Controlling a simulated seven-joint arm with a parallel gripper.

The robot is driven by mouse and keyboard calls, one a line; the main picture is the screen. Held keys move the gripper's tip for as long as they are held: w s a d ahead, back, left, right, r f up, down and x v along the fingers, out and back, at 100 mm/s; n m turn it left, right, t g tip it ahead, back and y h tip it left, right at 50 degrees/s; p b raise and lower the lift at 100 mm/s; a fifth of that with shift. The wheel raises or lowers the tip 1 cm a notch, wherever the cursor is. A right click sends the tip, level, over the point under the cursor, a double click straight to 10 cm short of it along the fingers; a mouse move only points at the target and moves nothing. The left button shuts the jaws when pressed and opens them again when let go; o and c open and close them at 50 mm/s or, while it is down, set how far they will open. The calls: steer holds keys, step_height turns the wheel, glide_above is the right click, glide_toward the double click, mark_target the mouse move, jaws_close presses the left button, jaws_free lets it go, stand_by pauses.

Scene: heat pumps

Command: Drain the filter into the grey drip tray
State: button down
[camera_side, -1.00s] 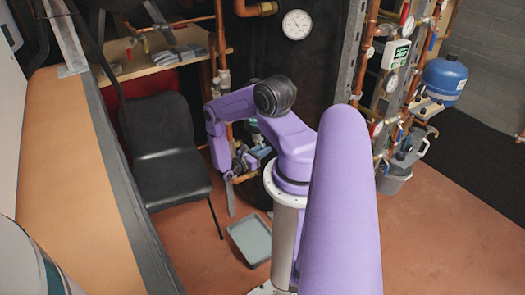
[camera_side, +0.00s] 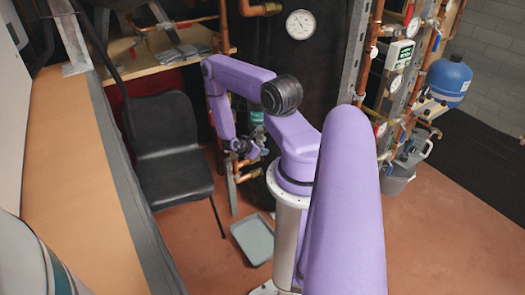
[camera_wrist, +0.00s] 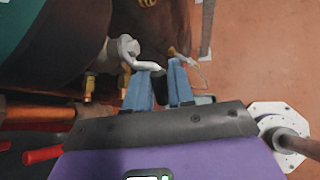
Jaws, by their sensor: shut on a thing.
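The grey drip tray (camera_side: 254,240) lies on the floor in the side view, in front of the black chair's right side and below my gripper. My gripper (camera_side: 248,152) is beside the pipework above it, small and partly hidden by my arm there. In the wrist view my gripper (camera_wrist: 160,84) has its blue fingers shut on a small black part (camera_wrist: 160,88), perhaps a handle. A large dark body with a teal section (camera_wrist: 45,25), possibly the filter, fills the upper left. A pale grey fitting (camera_wrist: 122,48) sits just beside the fingers. No water is visible.
Brass fittings (camera_wrist: 88,86) and a copper pipe (camera_wrist: 40,114) run left of my fingers, with a red handle (camera_wrist: 42,155). The black chair (camera_side: 172,155) stands left of the tray. Open floor (camera_side: 430,240) lies to the right.

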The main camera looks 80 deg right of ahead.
steer(key=shift+w+a+r+t+y, duration=0.1)
steer(key=shift+a+r+t+y, duration=0.1)
steer(key=shift+t+y, duration=0.3)
steer(key=shift+w+a+r+t+y, duration=0.1)
steer(key=shift+r+t+y, duration=0.05)
steer(key=shift+t+y, duration=0.3)
steer(key=c, duration=1.1)
jaws_free()
steer(key=shift+r, duration=0.1)
steer(key=shift+w+a+r, duration=0.1)
steer(key=shift+w+r, duration=0.1)
steer(key=shift+r, duration=0.05)
steer(key=v, duration=1.6)
steer(key=shift+r, duration=0.35)
steer(key=shift+a, duration=0.1)
